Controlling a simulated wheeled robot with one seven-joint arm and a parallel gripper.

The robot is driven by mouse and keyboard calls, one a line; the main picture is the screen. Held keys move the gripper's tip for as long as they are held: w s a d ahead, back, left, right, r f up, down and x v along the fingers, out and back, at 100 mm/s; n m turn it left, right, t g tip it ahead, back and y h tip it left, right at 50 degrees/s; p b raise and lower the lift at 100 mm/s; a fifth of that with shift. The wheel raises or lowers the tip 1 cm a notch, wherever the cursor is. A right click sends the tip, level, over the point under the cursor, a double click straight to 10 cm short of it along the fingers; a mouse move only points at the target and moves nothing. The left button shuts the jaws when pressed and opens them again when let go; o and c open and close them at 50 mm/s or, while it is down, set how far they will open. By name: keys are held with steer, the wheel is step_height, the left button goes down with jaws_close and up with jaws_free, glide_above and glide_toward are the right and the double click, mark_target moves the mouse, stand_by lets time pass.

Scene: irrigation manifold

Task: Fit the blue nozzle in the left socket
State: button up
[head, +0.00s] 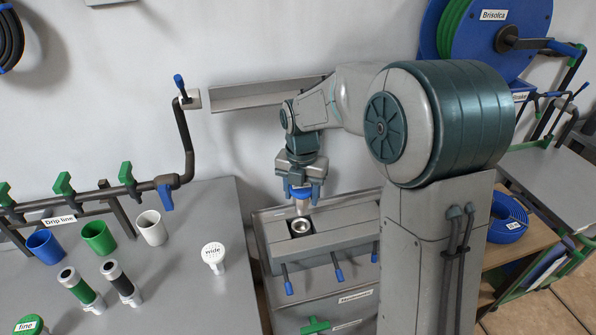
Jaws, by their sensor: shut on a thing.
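My gripper (302,193) points down and is shut on the blue nozzle (301,191). The nozzle looks upright, with a blue upper part between the fingers and a pale lower end below them. Under it is the round left socket (300,227), a metal ring in a dark square recess on the grey manifold (345,240). The nozzle's lower end appears just above the socket; I cannot tell from this view how big the gap is. My arm hides the right part of the manifold, so no other socket shows.
Blue-handled levers (338,272) hang along the manifold's front. The left table (190,260) carries a white piece labelled "wide" (213,256), blue, green and white cups (98,237) and two cylinders. A pipe with a blue valve (166,194) rises behind. A metal shelf (255,95) is on the wall.

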mark_target(301, 212)
steer(key=shift+w+f, duration=0.1)
steer(key=shift+w, duration=0.25)
steer(key=shift+s+a+f+b, duration=0.1)
steer(key=shift+s+f+b, duration=0.05)
steer(key=shift+f+b, duration=1.45)
steer(key=shift+f, duration=0.25)
steer(key=shift+f, duration=0.25)
steer(key=shift+f+b, duration=0.3)
steer(key=shift+f, duration=0.15)
steer(key=shift+f, duration=0.4)
steer(key=shift+f+b, duration=0.2)
steer(key=shift+b, duration=0.1)
steer(key=shift+f, duration=0.4)
